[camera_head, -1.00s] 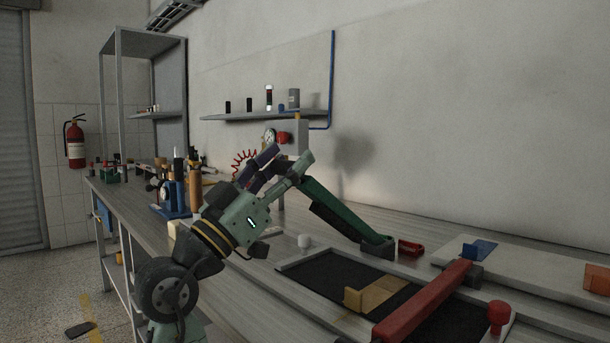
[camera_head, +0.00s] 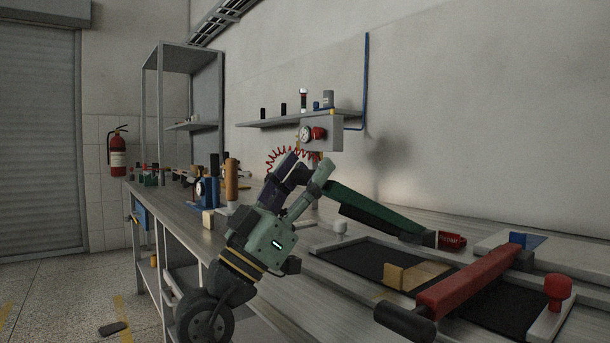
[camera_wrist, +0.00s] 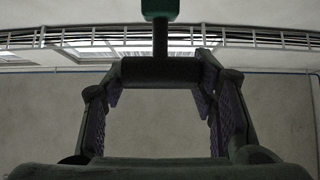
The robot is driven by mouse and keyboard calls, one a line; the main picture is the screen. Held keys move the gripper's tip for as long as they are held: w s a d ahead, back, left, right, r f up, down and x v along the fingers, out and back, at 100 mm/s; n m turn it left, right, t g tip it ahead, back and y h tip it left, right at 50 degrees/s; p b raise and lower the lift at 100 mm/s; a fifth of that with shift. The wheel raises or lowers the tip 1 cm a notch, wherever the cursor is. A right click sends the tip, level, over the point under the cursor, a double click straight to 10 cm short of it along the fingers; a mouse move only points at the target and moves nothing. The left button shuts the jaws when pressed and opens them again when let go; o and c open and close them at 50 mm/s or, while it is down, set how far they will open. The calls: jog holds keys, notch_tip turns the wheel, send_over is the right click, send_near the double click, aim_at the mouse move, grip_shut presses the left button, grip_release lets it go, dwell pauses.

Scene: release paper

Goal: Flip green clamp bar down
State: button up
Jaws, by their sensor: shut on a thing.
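The green clamp bar (camera_head: 370,208) slants up to the left from its dark hinge end (camera_head: 424,237), raised above the black bed (camera_head: 352,262). My gripper (camera_head: 308,166) is at the raised end of the bar. In the wrist view, my gripper (camera_wrist: 163,90) has its purple-lined fingers closed around a dark crosswise handle (camera_wrist: 160,70). A dark stem joins this handle to the green bar end (camera_wrist: 160,9). In the head view, my fingers hide the handle.
A red bar (camera_head: 470,280) with a dark grip lies across the bed's right side. A tan block (camera_head: 415,276) sits on the bed. A red knob (camera_head: 557,287) stands at the right. A grey gauge box (camera_head: 322,133) is behind my gripper.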

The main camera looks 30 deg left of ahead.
jog(key=o, duration=1.7)
jog(key=shift+s+a+f, duration=0.15)
jog(key=shift+s+f, duration=0.15)
jog(key=shift+f, duration=0.05)
jog(key=s+a, duration=0.1)
jog(key=s, duration=0.3)
jog(key=s+a+f, duration=0.1)
jog(key=s+a, duration=0.1)
jog(key=s, duration=0.2)
jog(key=s+a, duration=0.1)
jog(key=s, duration=0.3)
jog(key=shift+s+a+f, duration=0.25)
jog(key=shift+s+a, duration=0.05)
